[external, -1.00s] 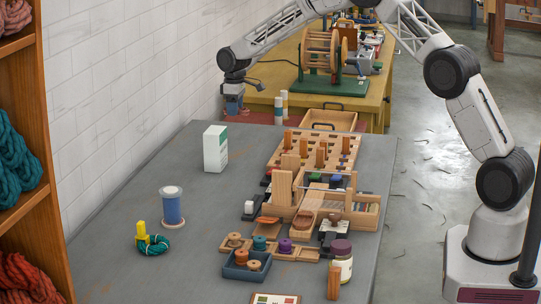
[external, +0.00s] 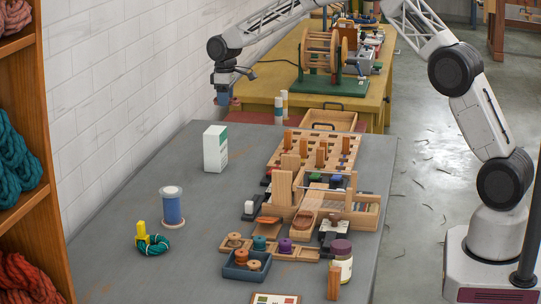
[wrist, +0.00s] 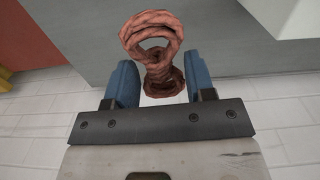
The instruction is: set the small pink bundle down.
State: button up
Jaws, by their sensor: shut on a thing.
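The small pink bundle (wrist: 158,50) is a twisted, dusky pink skein with a loop at its top. In the wrist view it is between the two blue fingers of my gripper (wrist: 162,78), which is shut on it at its narrow middle. In the external view my gripper (external: 222,101) hangs near the white wall, past the far left end of the grey table (external: 190,240). The bundle is too small there to make out clearly.
A white box (external: 215,149) stands at the table's far left. Wooden racks (external: 315,150) fill the right side. The table's left middle is clear.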

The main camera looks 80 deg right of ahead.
jog(key=w+a+n, duration=0.2)
jog(key=a, duration=1.8)
jog(key=n, duration=0.2)
send_over(192, 197)
notch_tip(192, 197, down, 5)
jog(key=shift+d+f, duration=0.1)
jog(key=shift+f, duration=3.1)
jog(key=shift+f, duration=0.1)
jog(key=shift+f, duration=1.75)
jog(key=shift+f, duration=0.15)
